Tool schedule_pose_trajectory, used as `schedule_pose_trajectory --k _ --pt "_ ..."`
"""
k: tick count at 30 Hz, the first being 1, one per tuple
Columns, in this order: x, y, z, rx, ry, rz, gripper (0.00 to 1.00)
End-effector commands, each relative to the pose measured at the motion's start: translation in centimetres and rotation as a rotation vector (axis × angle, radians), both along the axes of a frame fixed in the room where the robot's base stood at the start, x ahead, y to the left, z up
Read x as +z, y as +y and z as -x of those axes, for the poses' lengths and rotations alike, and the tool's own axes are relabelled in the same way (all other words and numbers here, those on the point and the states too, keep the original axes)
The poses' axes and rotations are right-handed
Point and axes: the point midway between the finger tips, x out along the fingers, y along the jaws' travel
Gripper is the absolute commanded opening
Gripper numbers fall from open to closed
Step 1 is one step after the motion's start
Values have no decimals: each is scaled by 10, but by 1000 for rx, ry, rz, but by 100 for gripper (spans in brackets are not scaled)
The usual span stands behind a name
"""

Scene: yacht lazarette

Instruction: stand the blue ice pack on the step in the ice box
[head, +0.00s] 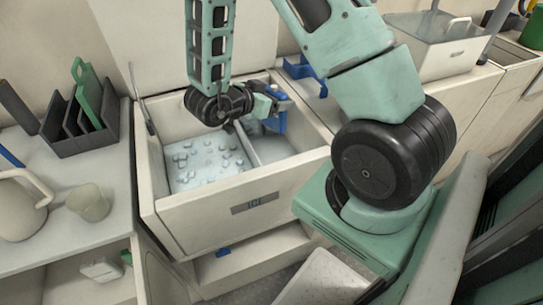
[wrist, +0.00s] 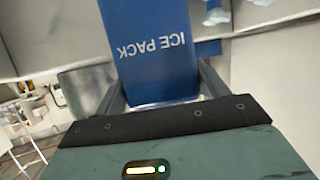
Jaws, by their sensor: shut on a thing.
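The blue ice pack (wrist: 150,45) fills the space between the two fingers of my gripper (wrist: 162,92) in the wrist view, its white lettering upside down. In the head view my gripper (head: 268,102) is shut on the ice pack (head: 281,123), over the right part of the open ice box (head: 200,229). The pack looks roughly upright. The step (head: 272,151) is the pale raised part on the box's right side, below the pack. My gripper partly hides the pack, and I cannot tell whether its lower end touches the step.
Loose ice (head: 205,160) covers the box floor left of the step. A dark rack with a green board (head: 87,95), a jug (head: 20,205) and a cup (head: 88,203) stand on the left counter. A blue object (head: 305,72) sits behind the box's right rim. A clear bin (head: 440,50) stands farther right.

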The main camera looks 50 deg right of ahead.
Motion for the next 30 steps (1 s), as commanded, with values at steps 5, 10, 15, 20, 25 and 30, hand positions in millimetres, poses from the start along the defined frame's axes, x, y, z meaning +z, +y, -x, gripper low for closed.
schedule_pose_trajectory --k 5,10,15,20,25,30 --pt "-23 0 0 -1 4 1 41" --pt "-53 0 1 -1 4 2 41" --pt "-67 0 0 0 1 2 41" --pt "-84 0 1 0 2 1 41" --pt "-104 0 0 0 0 2 41" --pt "-103 0 0 1 -1 3 41"
